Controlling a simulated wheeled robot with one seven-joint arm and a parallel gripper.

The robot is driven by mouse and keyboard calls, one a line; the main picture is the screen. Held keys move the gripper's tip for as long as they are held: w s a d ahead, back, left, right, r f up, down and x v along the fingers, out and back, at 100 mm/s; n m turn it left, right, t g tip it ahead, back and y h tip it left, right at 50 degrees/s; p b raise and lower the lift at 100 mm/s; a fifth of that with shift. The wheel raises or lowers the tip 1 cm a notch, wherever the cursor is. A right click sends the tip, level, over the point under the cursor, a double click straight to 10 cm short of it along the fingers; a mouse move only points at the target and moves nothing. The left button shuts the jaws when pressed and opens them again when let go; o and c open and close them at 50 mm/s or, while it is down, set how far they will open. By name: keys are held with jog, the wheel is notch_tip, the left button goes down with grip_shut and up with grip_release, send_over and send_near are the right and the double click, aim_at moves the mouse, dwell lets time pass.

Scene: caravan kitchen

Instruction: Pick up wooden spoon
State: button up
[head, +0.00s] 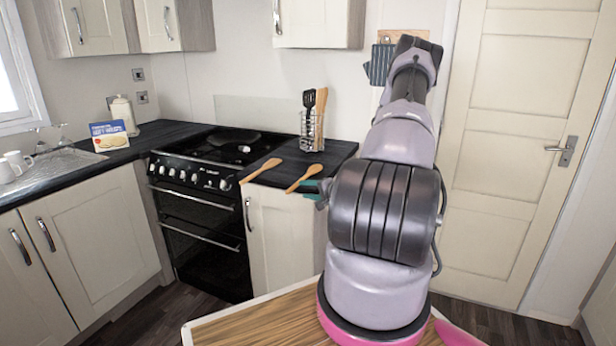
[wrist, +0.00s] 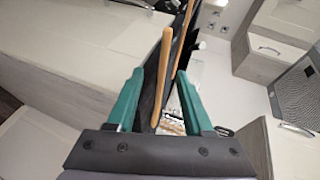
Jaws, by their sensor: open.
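Two wooden spoons lie on the dark counter (head: 330,154) right of the cooker. The left spoon (head: 261,171) and the right spoon (head: 303,179) both jut over the front edge. My gripper (head: 314,188) is low at this edge, close beside the right spoon and partly hidden by my arm. In the wrist view my gripper (wrist: 159,76) is open, its teal fingers apart. A wooden spoon handle (wrist: 161,75) shows in the gap between them, with clear space on both sides. A second wooden handle (wrist: 183,45) shows farther off.
A wire utensil holder (head: 311,133) with a black spatula and other tools stands behind the spoons. The black cooker (head: 200,200) is to the left. A wood-topped table (head: 250,322) is in front. A white door (head: 530,140) is at right.

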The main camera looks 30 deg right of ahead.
jog(key=x, duration=0.4)
jog(key=shift+w+a+r, duration=0.1)
jog(key=shift+w+r, duration=0.1)
jog(key=shift+w, duration=0.15)
grip_shut()
jog(key=shift+r, duration=0.1)
notch_tip(320, 180, up, 10)
send_over(295, 187)
jog(key=s, duration=0.2)
jog(key=shift+w+d, duration=0.25)
jog(key=shift+d, duration=0.1)
jog(key=shift+a, duration=0.1)
